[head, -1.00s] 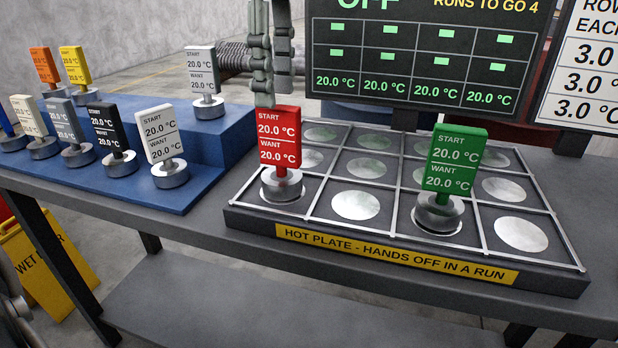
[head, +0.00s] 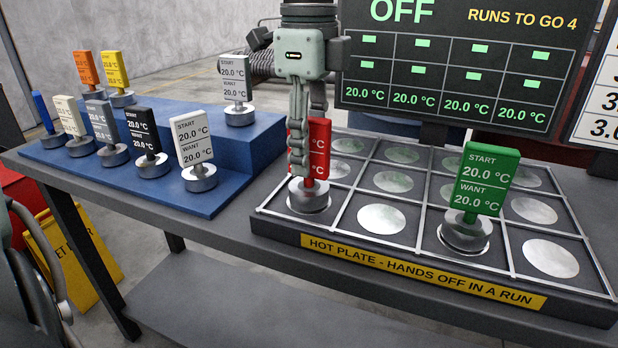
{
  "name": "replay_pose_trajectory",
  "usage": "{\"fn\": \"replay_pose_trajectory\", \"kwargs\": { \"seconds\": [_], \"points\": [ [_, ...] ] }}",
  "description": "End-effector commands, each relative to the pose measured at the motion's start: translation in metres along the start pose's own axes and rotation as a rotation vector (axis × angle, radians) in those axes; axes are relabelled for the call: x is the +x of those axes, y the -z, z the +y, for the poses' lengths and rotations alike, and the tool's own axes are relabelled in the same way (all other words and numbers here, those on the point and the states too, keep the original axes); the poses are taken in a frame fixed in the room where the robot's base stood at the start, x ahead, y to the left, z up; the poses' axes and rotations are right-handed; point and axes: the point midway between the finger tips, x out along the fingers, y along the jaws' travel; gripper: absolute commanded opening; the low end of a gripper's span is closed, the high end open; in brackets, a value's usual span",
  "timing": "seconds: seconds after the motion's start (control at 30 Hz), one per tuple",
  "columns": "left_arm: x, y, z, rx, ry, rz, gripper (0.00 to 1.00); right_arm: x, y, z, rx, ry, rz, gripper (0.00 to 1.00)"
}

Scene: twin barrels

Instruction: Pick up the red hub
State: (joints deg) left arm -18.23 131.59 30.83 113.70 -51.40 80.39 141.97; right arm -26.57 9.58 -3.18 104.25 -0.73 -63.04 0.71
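The red hub (head: 321,152) has a red upright tag on a round metal base and stands in the front left cell of the hot plate (head: 372,249). My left gripper (head: 306,165) points straight down over it. Its two fingers are apart, one in front of the tag and covering its left part, the other going down behind it. Contact with the tag is hard to make out. The hub's base is on the plate. My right gripper is not in view.
A green hub (head: 479,185) stands on the plate to the right, with an empty cell between. Several hubs, among them a white one (head: 193,145), stand on the blue stepped stand (head: 217,195) at left. A display board (head: 455,70) rises behind the plate.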

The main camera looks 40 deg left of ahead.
Motion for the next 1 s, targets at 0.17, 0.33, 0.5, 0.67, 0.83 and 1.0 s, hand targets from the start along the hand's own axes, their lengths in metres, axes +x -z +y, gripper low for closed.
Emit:
{"fn": "replay_pose_trajectory", "kwargs": {
  "seconds": [0.17, 0.33, 0.5, 0.67, 0.83, 1.0],
  "points": [
    [-0.0003, 0.0, 0.0, 0.0, 0.0, 0.0, 0.17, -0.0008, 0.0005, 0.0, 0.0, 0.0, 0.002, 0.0],
    [-0.0004, 0.0, -0.0001, 0.0, 0.0, 0.0, 0.0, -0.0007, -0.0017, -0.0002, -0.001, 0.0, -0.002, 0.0],
    [-0.0005, 0.0, -0.0001, 0.0, 0.001, 0.0, 0.0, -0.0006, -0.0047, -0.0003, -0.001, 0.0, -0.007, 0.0],
    [-0.0006, -0.0001, -0.0002, 0.0, 0.001, 0.0, 0.0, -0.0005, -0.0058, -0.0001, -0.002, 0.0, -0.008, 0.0],
    [-0.0021, 0.0003, -0.0007, 0.0, 0.004, 0.001, 0.0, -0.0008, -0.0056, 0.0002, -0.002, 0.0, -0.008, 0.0],
    [-0.0048, 0.0004, -0.0009, 0.0, 0.005, 0.001, 0.0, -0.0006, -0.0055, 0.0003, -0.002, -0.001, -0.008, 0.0]
  ]
}}
